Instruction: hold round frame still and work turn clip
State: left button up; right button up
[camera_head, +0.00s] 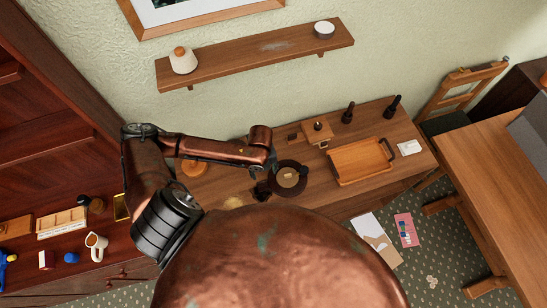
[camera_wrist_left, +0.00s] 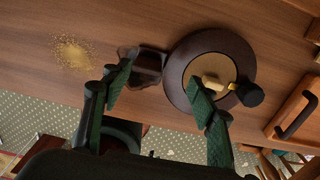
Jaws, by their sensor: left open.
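The round frame (camera_head: 304,180) lies on the wooden bench, a dark brown disc with a paler tan centre. It shows larger in the left wrist view (camera_wrist_left: 181,60), where a small cream and brass piece, seemingly the turn clip (camera_wrist_left: 213,84), sits on the tan centre. A black knob (camera_wrist_left: 250,94) is at the disc's right side. My left gripper (camera_head: 262,190) is just left of the frame; in the left wrist view its green-padded fingers (camera_wrist_left: 162,74) are spread apart and empty. The right finger overlaps the frame; I cannot tell if they touch. My right gripper is not in view.
A wooden tray (camera_head: 360,161) with a dark handle stands right of the frame, with two dark bottle-like objects (camera_head: 348,113) behind. A dark block (camera_wrist_left: 147,66) lies just left of the frame. Gold crumbs (camera_wrist_left: 73,54) are farther left. A shelf (camera_head: 255,57) hangs above.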

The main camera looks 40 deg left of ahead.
aim_at(262, 182)
pick_arm(q)
jog(key=s+f, duration=0.4)
jog(key=shift+s+f, duration=0.3)
jog(key=shift+s, duration=0.1)
jog(key=shift+w+d+f, duration=0.1)
jog(key=shift+w+f, duration=0.9)
jog(key=shift+w, duration=0.35)
jog(key=shift+w+f, duration=0.3)
jog(key=shift+w, duration=0.3)
jog(key=shift+s, duration=0.15)
jog(key=shift+c, duration=1.3)
jog(key=shift+s+r, duration=0.15)
jog(key=shift+s, duration=0.2)
jog(key=shift+c, duration=0.8)
jog(key=shift+s+r, duration=0.35)
jog(key=shift+s, duration=0.4)
jog(key=c, duration=0.3)
jog(key=shift+w+f, duration=0.25)
jog(key=shift+w, duration=0.3)
jog(key=c, duration=0.3)
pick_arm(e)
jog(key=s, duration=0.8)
pick_arm(q)
jog(key=shift+w+f, duration=0.1)
jog(key=shift+w, duration=0.05)
jog(key=shift+c, duration=1)
jog(key=shift+s, duration=0.25)
grip_shut()
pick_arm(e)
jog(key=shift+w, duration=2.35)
